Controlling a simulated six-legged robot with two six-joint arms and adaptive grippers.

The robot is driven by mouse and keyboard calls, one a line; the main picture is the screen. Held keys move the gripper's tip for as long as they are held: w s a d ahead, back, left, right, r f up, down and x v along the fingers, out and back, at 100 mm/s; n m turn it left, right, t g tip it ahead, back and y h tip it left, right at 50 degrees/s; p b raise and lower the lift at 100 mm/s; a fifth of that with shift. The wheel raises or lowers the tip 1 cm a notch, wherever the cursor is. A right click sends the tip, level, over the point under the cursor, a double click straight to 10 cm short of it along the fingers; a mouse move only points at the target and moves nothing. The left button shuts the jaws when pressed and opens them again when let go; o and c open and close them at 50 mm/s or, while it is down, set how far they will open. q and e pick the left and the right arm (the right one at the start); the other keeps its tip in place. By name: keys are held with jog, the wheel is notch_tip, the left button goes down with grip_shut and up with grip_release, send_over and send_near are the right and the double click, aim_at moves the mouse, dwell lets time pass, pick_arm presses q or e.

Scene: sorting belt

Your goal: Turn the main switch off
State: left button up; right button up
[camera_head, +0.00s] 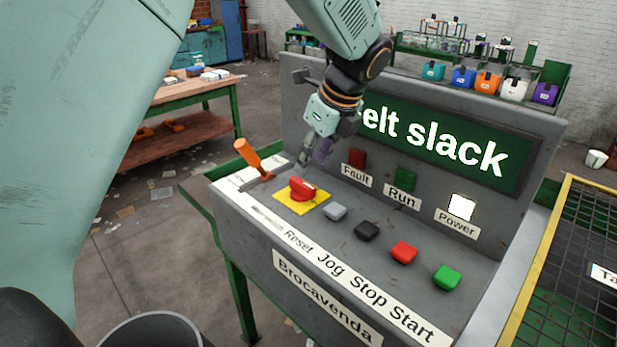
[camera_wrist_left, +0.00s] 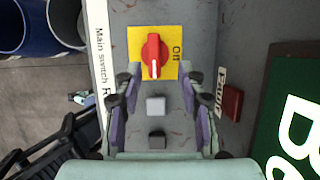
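The main switch is a red rotary knob (camera_head: 302,189) on a yellow plate (camera_head: 290,203) at the panel's left end. In the left wrist view the knob (camera_wrist_left: 152,55) lies lengthwise up and down the picture, with "Off" on the plate to its right. A white mark shows near its lower end. My left gripper (camera_head: 313,158) is above the panel, behind the switch. My right gripper is not in view.
An orange-handled lever (camera_head: 249,156) stands left of the switch. Grey (camera_head: 336,211), black (camera_head: 367,231), red (camera_head: 404,252) and green (camera_head: 447,277) buttons run along the panel. Behind rises a backboard with a green display (camera_head: 440,142) reading "elt slack". The power lamp (camera_head: 461,206) shows white.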

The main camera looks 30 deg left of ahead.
aim_at(302, 181)
pick_arm(q)
jog(key=f, duration=0.1)
jog(key=s+a+f, duration=0.1)
jog(key=f, duration=0.1)
jog(key=shift+s+a+f, duration=0.1)
jog(key=shift+a+f, duration=0.05)
jog(key=f, duration=0.1)
jog(key=w+f, duration=0.1)
jog(key=a+f, duration=0.1)
jog(key=shift+w+a, duration=0.1)
jog(key=shift+w, duration=0.15)
jog(key=shift+s+r, duration=0.35)
jog(key=shift+s, duration=0.1)
jog(key=shift+c, duration=1)
jog(key=shift+w+f, duration=0.2)
jog(key=shift+w, duration=0.15)
jog(key=c, duration=0.4)
jog(key=shift+s+r, duration=0.1)
grip_shut()
